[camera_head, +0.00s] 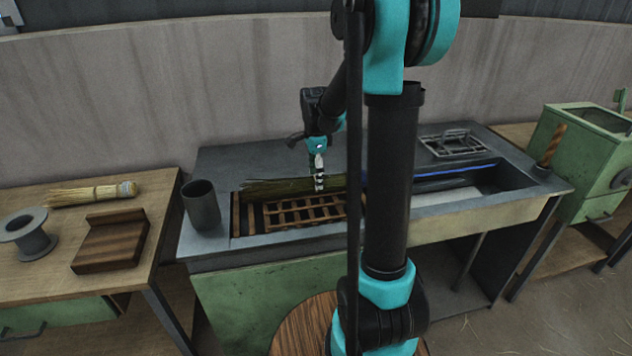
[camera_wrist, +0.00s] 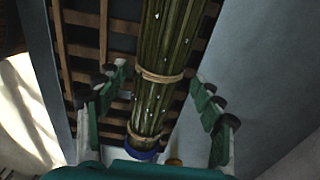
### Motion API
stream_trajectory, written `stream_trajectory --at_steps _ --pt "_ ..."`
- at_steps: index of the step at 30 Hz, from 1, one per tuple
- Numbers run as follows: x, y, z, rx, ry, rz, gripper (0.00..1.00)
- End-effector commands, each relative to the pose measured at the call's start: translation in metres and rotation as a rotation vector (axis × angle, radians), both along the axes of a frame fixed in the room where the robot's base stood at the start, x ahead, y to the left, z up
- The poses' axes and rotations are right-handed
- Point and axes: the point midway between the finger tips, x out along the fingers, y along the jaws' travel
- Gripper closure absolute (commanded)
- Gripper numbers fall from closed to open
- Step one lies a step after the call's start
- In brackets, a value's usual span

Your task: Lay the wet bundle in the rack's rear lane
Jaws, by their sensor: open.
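The wet bundle (camera_head: 275,187) is a long sheaf of dark green stalks lying along the rear side of the wooden slatted rack (camera_head: 290,217) in the sink. In the wrist view the bundle (camera_wrist: 162,45) has pale ties and a blue band near its lower end. The rack's slats (camera_wrist: 84,45) show beside and under it, mostly to its left. My gripper (camera_head: 319,180) is over the bundle's length. In the wrist view my gripper (camera_wrist: 163,98) is open, one finger on each side of the bundle with gaps between. Contact with the rack underneath is partly hidden.
A dark cup (camera_head: 201,206) stands at the sink's left corner. A wire rack (camera_head: 456,143) lies on the rear ledge. The left table holds a hand broom (camera_head: 93,193), a spool (camera_head: 27,236) and a wooden block (camera_head: 111,244). A green machine (camera_head: 583,152) stands right.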

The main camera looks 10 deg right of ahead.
Motion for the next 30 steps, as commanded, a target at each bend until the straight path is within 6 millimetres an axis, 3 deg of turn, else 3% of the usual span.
stream_trajectory --at_steps 9,15,30 --pt "0.000 0.001 0.063 0.000 0.000 0.000 0.32" --pt "0.000 0.001 0.087 0.000 0.000 0.000 0.32" --pt "0.000 0.001 0.094 0.000 0.000 0.000 0.32"
